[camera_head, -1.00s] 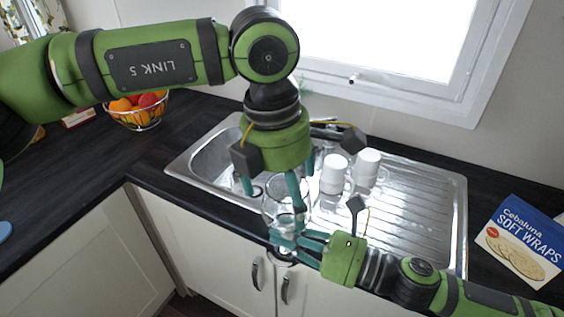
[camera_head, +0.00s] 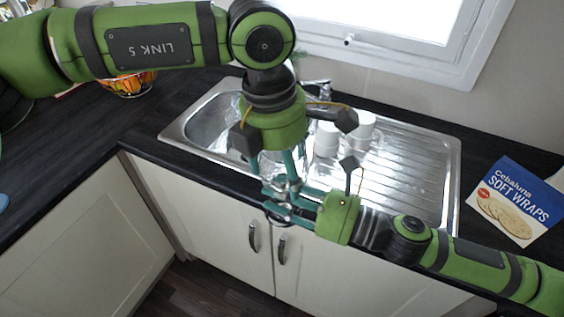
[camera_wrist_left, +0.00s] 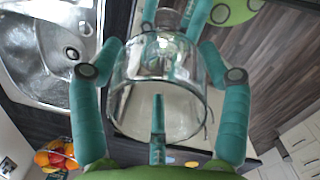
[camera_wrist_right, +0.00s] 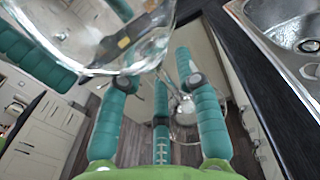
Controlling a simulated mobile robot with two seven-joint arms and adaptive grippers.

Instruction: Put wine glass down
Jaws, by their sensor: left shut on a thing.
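The clear wine glass (camera_wrist_left: 183,112) is in my left gripper (camera_head: 281,180), whose teal fingers close around its bowl from above. My right gripper (camera_head: 279,206) is directly below, coming in from the right, with its fingers close about the glass's stem. In the right wrist view the bowl of the glass (camera_wrist_right: 105,45) fills the upper left, and the stem and foot show between the fingers. Whether those fingers press on the stem is unclear. In the head view the fingers of both grippers overlap and mostly hide the glass, which is held up in front of the counter's edge.
Behind the grippers is a steel sink (camera_head: 190,125) with a ribbed drainer (camera_head: 405,170). Two white mugs (camera_head: 327,141) stand on it. A soft wraps box (camera_head: 515,205) lies at right. A fruit bowl (camera_head: 128,86) is at back left. The dark counter (camera_head: 95,145) at left is largely clear.

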